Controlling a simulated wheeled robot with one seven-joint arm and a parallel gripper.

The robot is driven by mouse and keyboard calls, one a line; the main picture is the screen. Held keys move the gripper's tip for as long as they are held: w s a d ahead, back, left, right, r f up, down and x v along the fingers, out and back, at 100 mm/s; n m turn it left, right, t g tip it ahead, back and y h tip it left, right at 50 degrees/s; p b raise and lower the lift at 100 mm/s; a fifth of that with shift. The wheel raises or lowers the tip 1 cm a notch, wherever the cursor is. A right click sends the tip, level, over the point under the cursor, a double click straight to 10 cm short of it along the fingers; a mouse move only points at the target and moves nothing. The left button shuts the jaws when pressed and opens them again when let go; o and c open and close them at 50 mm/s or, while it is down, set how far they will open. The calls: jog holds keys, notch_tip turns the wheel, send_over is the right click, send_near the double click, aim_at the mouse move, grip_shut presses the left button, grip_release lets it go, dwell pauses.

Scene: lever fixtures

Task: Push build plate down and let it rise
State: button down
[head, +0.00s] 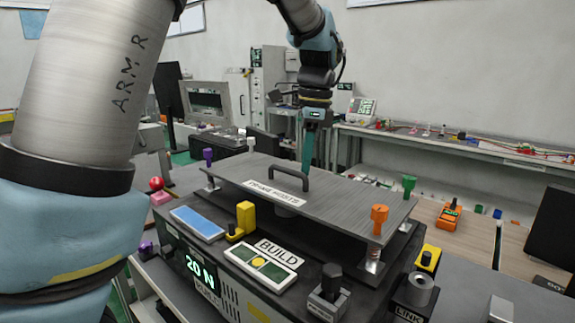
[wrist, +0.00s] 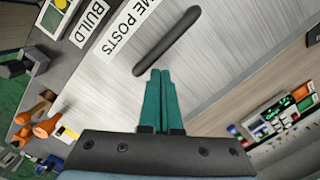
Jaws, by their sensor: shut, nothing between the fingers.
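The build plate (head: 345,199) is a grey, brushed flat plate with a dark arched handle on top. It sits raised on spring posts above the dark machine base, with coloured knobs at its corners. The plate also fills the middle of the wrist view (wrist: 215,70). The handle (head: 289,172) shows in the wrist view too (wrist: 165,42), just beyond the fingertips. My gripper (head: 306,168) has teal fingers, shut together and empty, pointing down over the plate behind the handle. In the wrist view the fingertips (wrist: 160,75) lie close to the handle's near end. Whether they touch the plate I cannot tell.
A display reading 20 N (head: 200,270) is on the machine front. A BUILD panel (head: 263,264), a yellow block (head: 245,217) and a dark knob (head: 330,282) stand along the front edge. A bench with small items (head: 450,142) runs behind. An orange device (head: 448,214) lies at right.

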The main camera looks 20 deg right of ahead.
notch_tip(320, 180, up, 11)
jog(key=d+b, duration=0.1)
jog(key=shift+s+f+b, duration=0.15)
jog(key=shift+s+b, duration=0.05)
jog(key=shift+b, duration=0.2)
dwell(0.5)
